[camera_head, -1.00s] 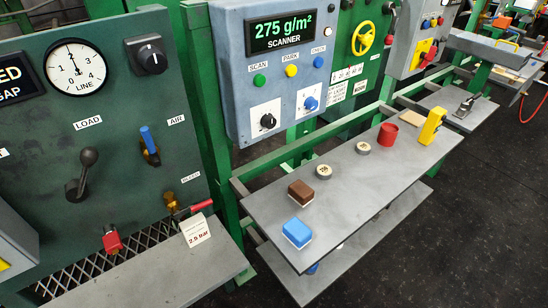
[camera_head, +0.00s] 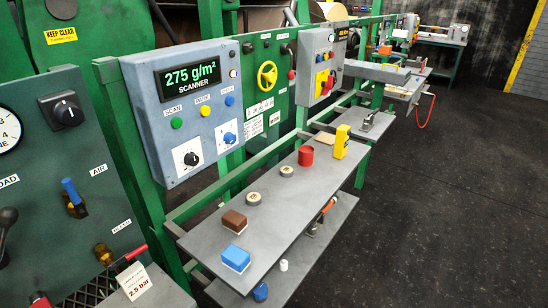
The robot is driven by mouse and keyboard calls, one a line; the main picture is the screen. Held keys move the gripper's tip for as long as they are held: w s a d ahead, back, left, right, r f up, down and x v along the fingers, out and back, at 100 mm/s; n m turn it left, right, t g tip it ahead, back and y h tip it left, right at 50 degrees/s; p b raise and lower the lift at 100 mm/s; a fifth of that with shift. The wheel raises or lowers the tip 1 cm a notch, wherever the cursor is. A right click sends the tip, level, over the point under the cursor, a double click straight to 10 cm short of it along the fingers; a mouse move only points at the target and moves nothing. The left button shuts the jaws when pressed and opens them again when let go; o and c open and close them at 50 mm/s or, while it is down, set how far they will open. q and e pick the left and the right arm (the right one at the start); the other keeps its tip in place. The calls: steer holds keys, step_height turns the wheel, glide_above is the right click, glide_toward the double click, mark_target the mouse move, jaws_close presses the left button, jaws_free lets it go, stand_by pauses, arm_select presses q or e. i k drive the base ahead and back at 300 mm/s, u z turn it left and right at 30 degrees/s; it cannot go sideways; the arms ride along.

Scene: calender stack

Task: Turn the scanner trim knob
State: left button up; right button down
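The grey-blue scanner panel (camera_head: 150,93) stands at left of centre in the head view, with a lit display (camera_head: 188,78) reading 275 g/m² above the word SCANNER. Low on it are two knobs on white plates: a black knob (camera_head: 191,159) and, to its right, a blue knob (camera_head: 230,138). The small print on the plates is too small to read, so I cannot tell which one is the trim knob. Above them are a green SCAN button (camera_head: 177,123), a yellow PARK button (camera_head: 205,111) and a blue button (camera_head: 230,101). Neither of my grippers shows.
A grey shelf (camera_head: 270,208) juts out below and right of the panel. It holds a blue block (camera_head: 235,258), a brown block (camera_head: 233,220), a red cylinder (camera_head: 306,156) and a yellow device (camera_head: 341,142). Dark open floor (camera_head: 440,220) lies to the right.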

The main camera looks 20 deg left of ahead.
mark_target(191, 159)
steer(key=z, duration=0.85)
steer(key=i, duration=2.55)
steer(key=u, duration=4.1)
steer(key=i, duration=0.45)
steer(key=z, duration=0.1)
